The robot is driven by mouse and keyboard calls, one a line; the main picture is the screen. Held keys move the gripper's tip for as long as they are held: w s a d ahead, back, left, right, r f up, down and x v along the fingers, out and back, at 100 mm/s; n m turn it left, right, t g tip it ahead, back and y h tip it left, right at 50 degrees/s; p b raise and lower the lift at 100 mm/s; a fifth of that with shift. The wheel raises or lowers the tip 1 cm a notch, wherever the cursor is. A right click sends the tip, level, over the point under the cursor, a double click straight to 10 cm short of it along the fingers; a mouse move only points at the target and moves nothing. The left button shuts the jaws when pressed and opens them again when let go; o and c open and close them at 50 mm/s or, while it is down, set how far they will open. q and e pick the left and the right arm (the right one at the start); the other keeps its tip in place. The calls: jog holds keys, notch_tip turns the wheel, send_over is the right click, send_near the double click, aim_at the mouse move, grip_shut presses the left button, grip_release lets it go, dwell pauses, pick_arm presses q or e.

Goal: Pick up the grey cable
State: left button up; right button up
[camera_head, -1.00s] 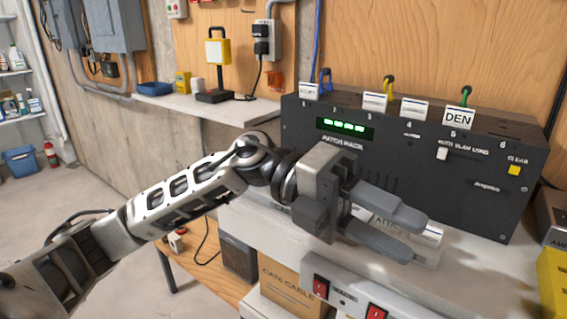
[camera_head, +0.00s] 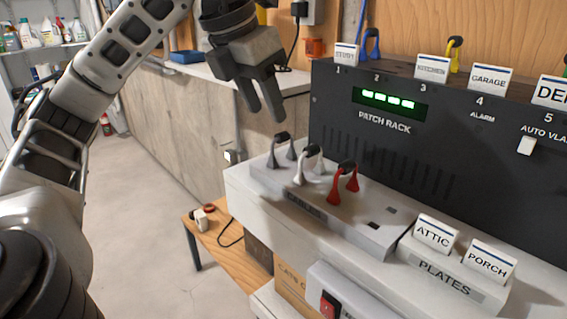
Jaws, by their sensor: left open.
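The grey cable (camera_head: 273,159) is a short looped lead with a dark top. It stands at the left end of a light-grey cable holder (camera_head: 377,240) on the white bench, in front of the black patch rack. A white cable (camera_head: 299,175) and a red cable (camera_head: 334,190) stand to its right in the same holder. My left gripper (camera_head: 266,113) is open and empty, with its fingers pointing down. It appears above the grey cable in the picture and apart from it. My right gripper is not in view.
The patch rack (camera_head: 350,140) stands behind the holder, with blue and yellow leads on top. A plates holder (camera_head: 445,285) with ATTIC and PORCH labels is at the right front. A wooden shelf (camera_head: 228,265) is lower left. Open floor lies at left.

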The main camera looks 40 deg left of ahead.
aim_at(281, 132)
pick_arm(q)
jog(key=x, duration=0.3)
jog(key=shift+w+f, duration=0.15)
jog(key=shift+f, duration=0.15)
jog(key=shift+w+b+x, duration=0.2)
jog(key=shift+w+x, duration=0.05)
jog(key=shift+x, duration=1.15)
jog(key=shift+w+b+x, duration=0.2)
jog(key=shift+x, duration=1.15)
jog(key=shift+d+r, duration=0.1)
jog(key=shift+r, duration=0.1)
grip_shut()
